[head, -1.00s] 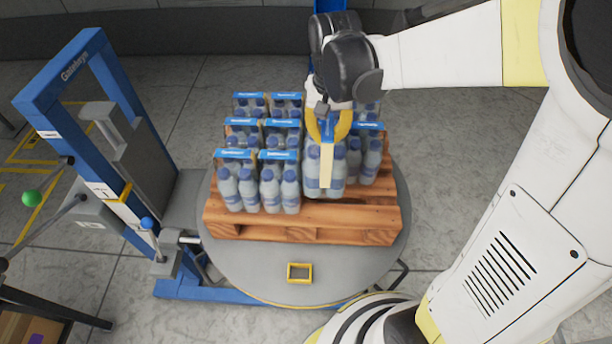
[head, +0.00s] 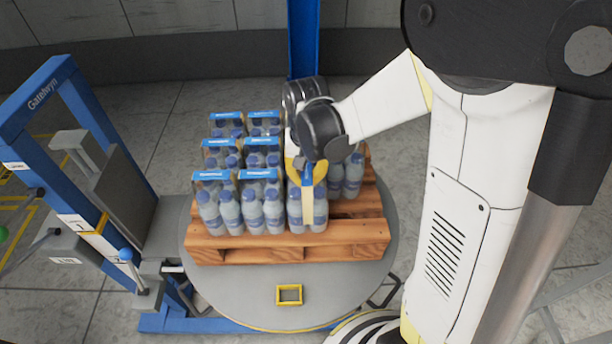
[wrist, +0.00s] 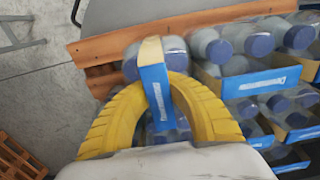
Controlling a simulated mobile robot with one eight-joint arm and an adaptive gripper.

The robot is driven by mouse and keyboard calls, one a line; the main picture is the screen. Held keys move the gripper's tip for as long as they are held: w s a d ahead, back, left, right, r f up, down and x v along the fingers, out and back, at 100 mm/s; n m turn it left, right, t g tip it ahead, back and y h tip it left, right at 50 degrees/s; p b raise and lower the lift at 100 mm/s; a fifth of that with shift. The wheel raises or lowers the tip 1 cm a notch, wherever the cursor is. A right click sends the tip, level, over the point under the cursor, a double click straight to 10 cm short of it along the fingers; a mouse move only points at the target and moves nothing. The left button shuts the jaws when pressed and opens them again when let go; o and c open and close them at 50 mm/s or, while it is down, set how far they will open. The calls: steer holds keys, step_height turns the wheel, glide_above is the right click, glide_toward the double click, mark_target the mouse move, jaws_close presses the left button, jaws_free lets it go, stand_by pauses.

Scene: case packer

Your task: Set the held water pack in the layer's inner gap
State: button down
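My gripper (head: 306,178) is shut on the top strap of the held water pack (head: 307,212), whose clear bottles have blue caps and labels. In the wrist view, the yellow fingers (wrist: 155,100) close around its blue and tan carrier (wrist: 155,85). The held pack hangs upright at the front of the layer, right of the front-row packs (head: 262,205), with its bottom about level with theirs. I cannot tell whether it touches the pallet (head: 290,250). Other packs (head: 350,175) stand behind it to the right, partly hidden by my gripper.
The pallet rests on a round grey turntable (head: 240,285). Bare pallet boards (head: 360,225) show at the front right. A blue wrapper mast (head: 85,160) stands at the left. A yellow square frame (head: 289,295) lies on the turntable's front.

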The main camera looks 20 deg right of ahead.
steer(key=c, duration=2.2)
jaws_free()
steer(key=shift+f, duration=0.1)
steer(key=o, duration=0.6)
steer(key=shift+r, duration=0.2)
steer(key=r+p, duration=0.1)
steer(key=r, duration=0.6)
steer(key=r+p, duration=0.1)
steer(key=r, duration=0.3)
steer(key=shift+s+r+p, duration=0.25)
steer(key=shift+p, duration=0.1)
steer(key=shift+s+r, duration=0.1)
steer(key=shift+r, duration=0.2)
steer(key=shift+s+d+r+n+t, duration=0.1)
steer(key=shift+s+r+n+t, duration=0.75)
steer(key=shift+s, duration=1.05)
steer(key=shift+s+r+n+t, duration=0.4)
steer(key=shift+s+r+t, duration=0.5)
steer(key=shift+s+t, duration=0.75)
steer(key=shift+s+d+r+n+t, duration=0.1)
steer(key=shift+s+r+n+t, duration=0.7)
steer(key=shift+s, duration=1.35)
